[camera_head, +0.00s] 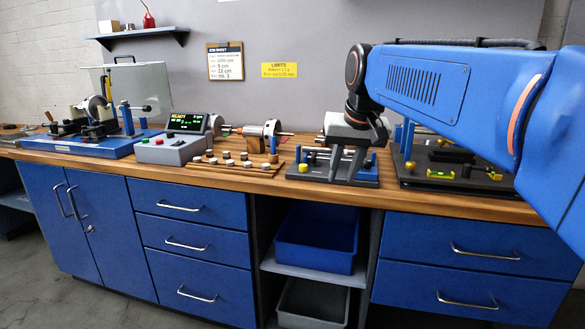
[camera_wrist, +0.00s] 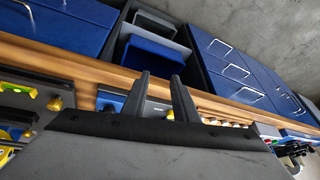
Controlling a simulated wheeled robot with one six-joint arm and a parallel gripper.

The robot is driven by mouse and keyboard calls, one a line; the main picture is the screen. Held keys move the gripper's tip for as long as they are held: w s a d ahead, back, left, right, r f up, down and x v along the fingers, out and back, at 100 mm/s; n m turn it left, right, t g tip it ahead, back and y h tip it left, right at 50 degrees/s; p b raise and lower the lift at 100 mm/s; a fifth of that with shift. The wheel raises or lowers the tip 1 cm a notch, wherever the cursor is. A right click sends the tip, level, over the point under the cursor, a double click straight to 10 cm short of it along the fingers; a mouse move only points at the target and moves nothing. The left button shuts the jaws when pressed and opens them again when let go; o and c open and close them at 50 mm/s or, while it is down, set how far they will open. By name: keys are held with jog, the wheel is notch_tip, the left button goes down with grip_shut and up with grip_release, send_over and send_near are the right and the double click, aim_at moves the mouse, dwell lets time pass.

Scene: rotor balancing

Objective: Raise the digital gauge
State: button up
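My gripper (camera_head: 344,176) points down in front of the middle fixture, a dark base plate (camera_head: 312,174) with blue posts and a yellow knob. In the wrist view my gripper (camera_wrist: 160,77) shows two dark fingers apart, with nothing between them. I cannot clearly make out a digital gauge; the gripper and wrist cover part of this fixture. A lit display reading READY (camera_head: 187,121) stands on the grey control box (camera_head: 172,149) to the left.
A wooden rack (camera_head: 232,168) with several small weights lies left of the fixture. A dark plate with a yellow-green level (camera_head: 440,173) is at right. A balancing machine on a blue base (camera_head: 80,147) is at far left. A blue bin (camera_head: 316,240) sits below the bench.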

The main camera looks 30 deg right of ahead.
jog(key=s+a+f+n, duration=0.2)
jog(key=s+a+f, duration=0.5)
jog(key=f, duration=0.4)
jog(key=shift+s+a+f+n+y, duration=0.3)
jog(key=shift+s+a+f+n, duration=0.1)
jog(key=shift+s, duration=0.1)
jog(key=s+a+f, duration=0.1)
jog(key=s+f, duration=0.1)
jog(key=f, duration=0.1)
jog(key=s+a+f+n, duration=0.1)
jog(key=s+f, duration=0.1)
jog(key=f, duration=0.1)
jog(key=s+a+f+n, duration=0.1)
jog(key=s+f, duration=0.1)
jog(key=f, duration=0.1)
jog(key=shift+s+a+f, duration=0.1)
jog(key=shift+a+f, duration=0.05)
jog(key=shift+f, duration=0.1)
jog(key=shift+c, duration=0.2)
jog(key=shift+s+a+f, duration=0.1)
jog(key=shift+s+f, duration=0.15)
jog(key=shift+f, duration=0.2)
grip_shut()
